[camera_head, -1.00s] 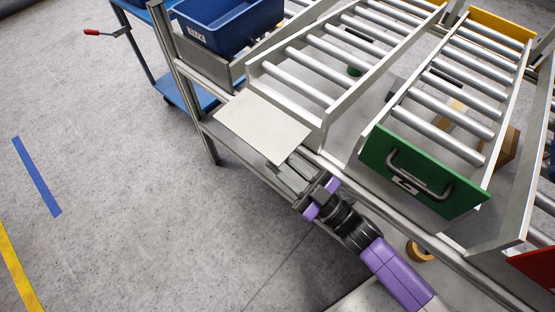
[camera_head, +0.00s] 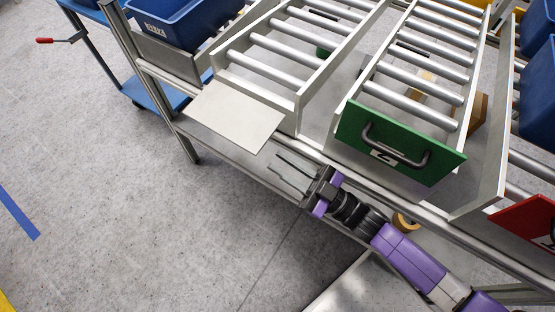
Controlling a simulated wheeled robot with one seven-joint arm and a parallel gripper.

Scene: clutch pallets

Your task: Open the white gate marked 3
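The white gate (camera_head: 233,115) is a plain pale panel at the front end of a roller lane. It lies folded out, about level, over the front rail. No number shows on its visible face, so I cannot read a 3. My gripper (camera_head: 274,162) is just right of and below the gate's near right corner. Its two thin fingers point left and stand apart with nothing between them. A gap seems to separate them from the panel.
A green gate (camera_head: 400,143) with a grey handle stands upright on the lane to the right. A red gate (camera_head: 530,225) is at the far right. A blue trolley (camera_head: 155,97) stands beyond.

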